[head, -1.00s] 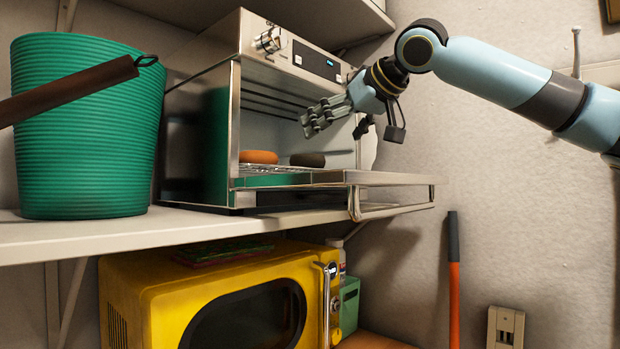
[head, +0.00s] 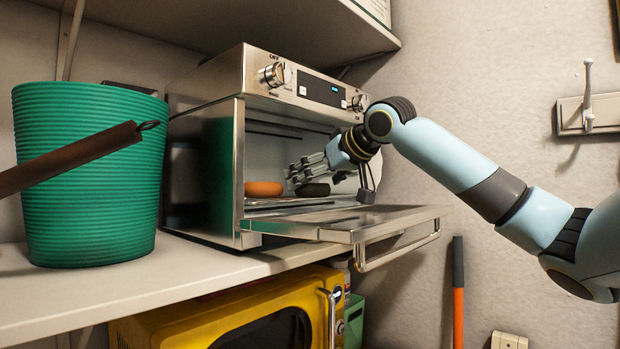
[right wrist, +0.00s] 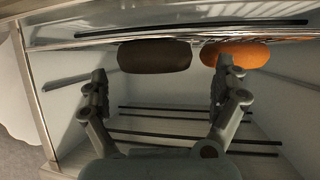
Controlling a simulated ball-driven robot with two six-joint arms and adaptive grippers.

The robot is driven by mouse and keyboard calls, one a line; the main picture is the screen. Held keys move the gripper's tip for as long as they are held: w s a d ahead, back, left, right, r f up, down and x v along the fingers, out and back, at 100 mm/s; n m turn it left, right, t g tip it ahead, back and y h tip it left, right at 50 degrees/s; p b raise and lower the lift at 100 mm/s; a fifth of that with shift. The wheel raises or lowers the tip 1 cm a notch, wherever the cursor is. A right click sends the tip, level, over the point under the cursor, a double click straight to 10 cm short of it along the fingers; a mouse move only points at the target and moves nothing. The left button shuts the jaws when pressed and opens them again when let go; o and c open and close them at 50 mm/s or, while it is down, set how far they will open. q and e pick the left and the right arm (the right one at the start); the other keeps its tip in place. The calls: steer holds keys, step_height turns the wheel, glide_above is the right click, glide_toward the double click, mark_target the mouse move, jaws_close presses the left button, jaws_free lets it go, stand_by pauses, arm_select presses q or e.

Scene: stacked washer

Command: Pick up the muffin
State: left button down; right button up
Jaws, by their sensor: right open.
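Two rounded baked items lie on the rack inside the open toaster oven: a dark brown one (head: 314,190) and an orange one (head: 263,188) to its left. I cannot tell for sure which is the muffin. My right gripper (head: 300,172) is inside the oven opening, open and empty, close to the dark item. In the right wrist view, the dark item (right wrist: 155,55) sits between and beyond the spread fingers (right wrist: 160,78). The orange item (right wrist: 236,52) is partly behind the right-hand finger. My left gripper is not in view.
The toaster oven (head: 228,85) stands on a shelf (head: 60,305), its door (head: 350,222) folded down below my right forearm. A green ribbed bucket (head: 90,190) stands left of it. A yellow microwave (head: 215,325) is below. Another shelf (head: 240,30) is above.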

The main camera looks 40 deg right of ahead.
steer(key=shift+x, duration=0.75)
steer(key=shift+c, duration=0.4)
steer(key=c, duration=1.2)
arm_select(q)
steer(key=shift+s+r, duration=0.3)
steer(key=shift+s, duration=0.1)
arm_select(e)
steer(key=shift+r, duration=0.1)
